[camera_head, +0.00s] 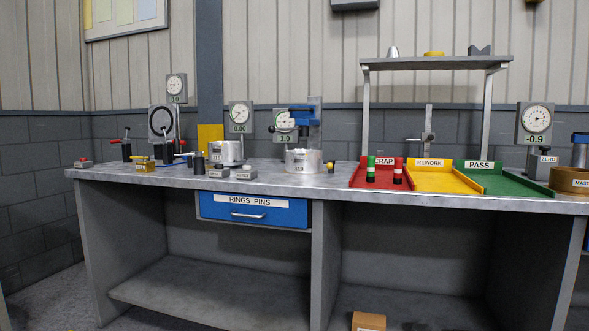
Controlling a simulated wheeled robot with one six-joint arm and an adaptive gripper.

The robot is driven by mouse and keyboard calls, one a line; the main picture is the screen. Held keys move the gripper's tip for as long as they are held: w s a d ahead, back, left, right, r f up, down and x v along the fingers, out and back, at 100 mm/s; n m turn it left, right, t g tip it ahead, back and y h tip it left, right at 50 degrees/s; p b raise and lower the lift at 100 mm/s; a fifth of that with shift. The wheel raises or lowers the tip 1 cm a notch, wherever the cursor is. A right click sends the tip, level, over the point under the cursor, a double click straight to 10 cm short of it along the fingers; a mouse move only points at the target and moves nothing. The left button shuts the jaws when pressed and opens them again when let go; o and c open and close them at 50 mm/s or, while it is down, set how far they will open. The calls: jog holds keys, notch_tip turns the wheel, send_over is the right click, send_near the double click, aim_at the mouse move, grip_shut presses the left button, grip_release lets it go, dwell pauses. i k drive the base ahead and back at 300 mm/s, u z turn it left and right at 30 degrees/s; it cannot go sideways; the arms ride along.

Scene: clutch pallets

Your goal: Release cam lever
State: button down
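No label marks a cam lever, and I cannot tell which handle it is. At the left of the bench, a black post carries a red-tipped lever (118,141) that slopes. Beside it, a second black post carries another red-tipped lever (181,143) near a grey plate with a dark ring (162,122). Whether any lever is clamped or free is too small to tell. My gripper is not in view.
The grey bench (330,192) bears dial gauges, a metal cylinder (302,160) under a blue-topped stand (304,115), and red (362,183), yellow (435,182) and green (510,184) trays at right. A shelf (435,63) stands above the trays. A blue drawer (253,209) is shut.

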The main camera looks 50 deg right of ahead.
aim_at(329, 164)
jog(key=z, duration=0.85)
jog(key=i, duration=0.75)
jog(key=z, duration=0.4)
